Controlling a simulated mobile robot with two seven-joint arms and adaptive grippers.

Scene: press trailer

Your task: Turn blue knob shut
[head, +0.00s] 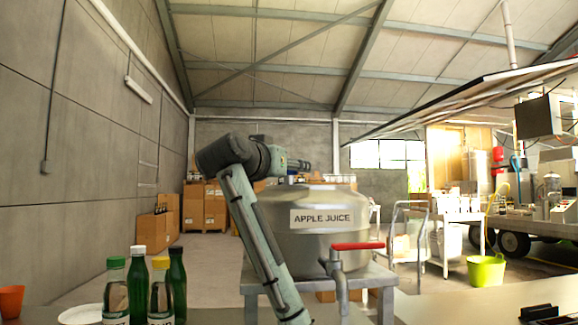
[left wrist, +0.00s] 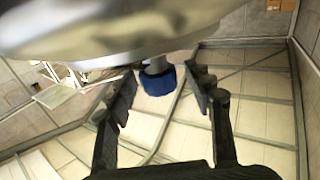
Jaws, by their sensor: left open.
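The blue knob (left wrist: 159,81) shows in the left wrist view on a short metal stem at the steel tank. I cannot make it out in the head view. My left gripper (left wrist: 162,92) is open, with one finger on each side of the knob in that picture; I cannot tell whether they touch it. In the head view my left gripper (head: 302,165) is beside the top of the steel tank (head: 290,246) labelled "APPLE JUICE". The tank also shows in the left wrist view (left wrist: 110,25). My right gripper is not in view.
A red-handled tap (head: 357,246) is at the tank's front. The tank rests on a metal stand (head: 386,276). Several bottles (head: 137,283), a white plate (head: 82,314) and an orange cup (head: 11,301) stand at the lower left. Cardboard boxes (head: 203,205) are stacked behind.

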